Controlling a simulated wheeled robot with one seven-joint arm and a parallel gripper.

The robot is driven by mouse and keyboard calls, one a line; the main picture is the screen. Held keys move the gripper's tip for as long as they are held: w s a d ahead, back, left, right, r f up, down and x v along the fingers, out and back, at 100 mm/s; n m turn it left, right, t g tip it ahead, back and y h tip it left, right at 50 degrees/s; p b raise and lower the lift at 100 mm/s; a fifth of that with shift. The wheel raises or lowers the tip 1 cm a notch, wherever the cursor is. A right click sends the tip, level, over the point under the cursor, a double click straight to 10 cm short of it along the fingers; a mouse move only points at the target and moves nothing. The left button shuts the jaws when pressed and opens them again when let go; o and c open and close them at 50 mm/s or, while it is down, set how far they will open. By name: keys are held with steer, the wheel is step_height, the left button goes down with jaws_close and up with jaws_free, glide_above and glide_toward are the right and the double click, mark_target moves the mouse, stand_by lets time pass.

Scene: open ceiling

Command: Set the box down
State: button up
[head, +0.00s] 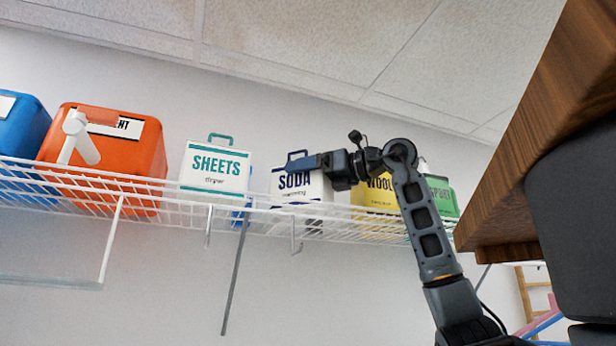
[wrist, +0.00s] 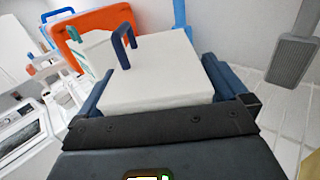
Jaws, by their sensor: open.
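The box is white with a blue handle and the word SODA (head: 291,184). In the head view it stands upright at the wire shelf (head: 185,205), between the SHEETS box and the yellow box. Its base is partly behind the shelf wires, so full contact is hard to see. My gripper (head: 308,161) is at the box's upper part, with its jaws open. In the wrist view the white box (wrist: 155,75) with its blue handle lies between the two dark fingers, one on each side. Any small gap between fingers and box is hard to judge.
The shelf also holds a white SHEETS box (head: 215,168), an orange container (head: 110,165), a blue container (head: 20,130), a yellow box (head: 372,196) and a green box (head: 443,197). A wooden cabinet (head: 545,130) juts out at the right.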

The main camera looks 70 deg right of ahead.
steer(key=s+a+b, duration=0.1)
steer(key=s+b, duration=0.2)
steer(key=s, duration=0.9)
steer(key=shift+b, duration=0.35)
